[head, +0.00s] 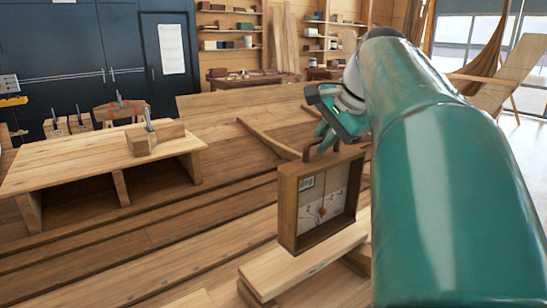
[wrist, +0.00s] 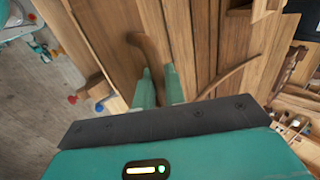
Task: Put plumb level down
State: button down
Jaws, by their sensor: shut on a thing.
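The plumb level (head: 318,208) is a square wooden box frame with a pale face, a small printed label and a reddish pointer low in the middle. It stands upright, with a brown handle on top. My gripper (head: 322,142) comes from above and is shut on that handle. The level's lower edge is at a pale plank (head: 295,268); I cannot tell whether it touches. My arm hides what lies to the right of the level.
A wooden bench (head: 90,163) with a clamped block (head: 155,138) stands at left. Long hull planks (head: 120,250) run across the floor area, with curved ribs (head: 268,138) behind the level. Dark cabinets (head: 95,60) and shelves stand at the back.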

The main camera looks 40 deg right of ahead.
aim_at(316, 159)
jog(key=shift+w+a+f, duration=0.1)
jog(key=shift+w+f, duration=0.55)
jog(key=shift+f, duration=0.75)
jog(key=shift+w+f, duration=0.15)
jog(key=shift+f, duration=0.75)
jog(key=shift+s+f, duration=0.1)
